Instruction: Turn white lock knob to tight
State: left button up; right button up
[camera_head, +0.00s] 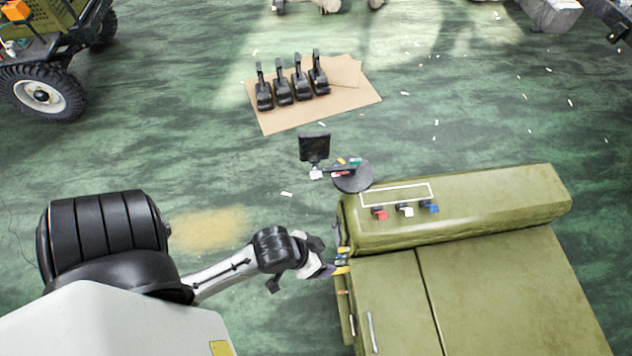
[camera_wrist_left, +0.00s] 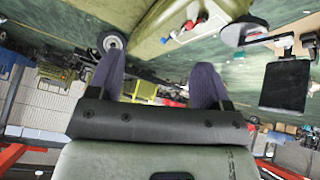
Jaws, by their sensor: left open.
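The white lock knob (camera_head: 404,210) sits on the rounded olive housing (camera_head: 490,200), between a red knob (camera_head: 380,213) and a blue knob (camera_head: 429,206). A white rectangular outline is behind the knobs. My left gripper (camera_head: 328,268) is at the left side of the olive unit, left of and lower in the picture than the knobs. In the left wrist view its two purple fingers (camera_wrist_left: 157,82) are spread apart with nothing between them. Small white, red and blue parts show on the olive body there, too small to name surely. My right gripper is not in view.
A dark screen (camera_head: 314,147) and a round black disc (camera_head: 352,176) stand beside the housing's back left corner. Several black pedal-like parts lie on cardboard (camera_head: 350,98) on the green floor. A wheeled vehicle (camera_head: 45,92) is at far left. Floor left of the unit is largely clear.

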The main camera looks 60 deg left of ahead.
pick_arm(q)
jog(key=w+d+f+n+t+h+b, duration=0.1)
jog(key=w+f+n+t+h+b, duration=0.2)
jog(key=w+f+n+t+b, duration=0.55)
jog(key=m+g+y+b, duration=0.6)
jog(key=m+y+b, duration=2)
jog(key=m+b, duration=0.7)
send_near(316, 174)
jog(key=shift+n, duration=0.85)
jog(key=b+x, duration=0.1)
jog(key=x, duration=0.5)
jog(key=b+x, duration=0.1)
jog(key=x, duration=0.1)
jog(key=shift+w+a+f+b, duration=0.2)
jog(key=shift+a+b, duration=0.1)
jog(key=shift+a, duration=0.2)
jog(key=shift+w+a+r, duration=0.15)
jog(key=shift+a+r, duration=0.05)
jog(key=shift+a, duration=0.1)
